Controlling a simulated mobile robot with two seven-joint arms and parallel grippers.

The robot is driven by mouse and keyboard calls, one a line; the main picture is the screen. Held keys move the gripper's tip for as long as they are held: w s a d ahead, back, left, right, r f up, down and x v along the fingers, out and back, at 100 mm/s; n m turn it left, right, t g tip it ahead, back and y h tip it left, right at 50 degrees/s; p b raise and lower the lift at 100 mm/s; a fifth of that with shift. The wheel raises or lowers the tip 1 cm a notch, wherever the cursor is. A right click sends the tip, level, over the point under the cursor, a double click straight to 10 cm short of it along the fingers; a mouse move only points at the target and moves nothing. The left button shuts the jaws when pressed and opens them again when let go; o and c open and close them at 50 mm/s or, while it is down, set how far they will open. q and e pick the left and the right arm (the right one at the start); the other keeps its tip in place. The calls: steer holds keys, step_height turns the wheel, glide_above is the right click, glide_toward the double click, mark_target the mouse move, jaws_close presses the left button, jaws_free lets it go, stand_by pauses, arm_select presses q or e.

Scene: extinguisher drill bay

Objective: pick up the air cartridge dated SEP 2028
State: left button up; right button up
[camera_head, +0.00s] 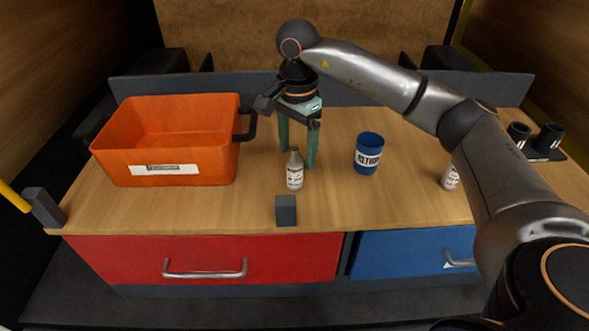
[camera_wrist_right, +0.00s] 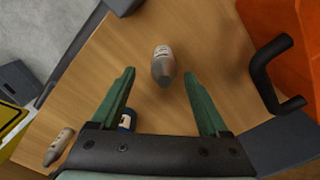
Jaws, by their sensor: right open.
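A small white-grey cartridge (camera_head: 294,175) with a label stands upright on the wooden table near the front; its date is too small to read. My right gripper (camera_head: 297,156) is open and empty, its green fingers pointing down close behind or above this cartridge. In the right wrist view the same cartridge (camera_wrist_right: 163,68) shows between the open fingertips (camera_wrist_right: 159,75), apparently untouched. A second similar cartridge (camera_head: 450,178) stands at the right, partly hidden by my right arm; it also shows in the wrist view (camera_wrist_right: 58,147). Its date is not readable. My left gripper is out of view.
An orange bin (camera_head: 220,170) with a dark handle stands at the left. A blue labelled cup (camera_head: 369,154) stands right of the gripper. A dark block (camera_head: 286,210) sits at the front edge. Dark holders (camera_head: 546,139) are at the far right. Bare table lies between cup and right cartridge.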

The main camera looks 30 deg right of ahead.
mark_target(295, 170)
steer(key=f, duration=0.4)
steer(key=f+p, duration=0.1)
steer(key=f, duration=0.1)
steer(key=shift+w+a+f, duration=0.15)
steer(key=shift+w+f, duration=0.05)
steer(key=shift+w, duration=0.05)
jaws_close()
stand_by(0.4)
steer(key=shift+r, duration=0.1)
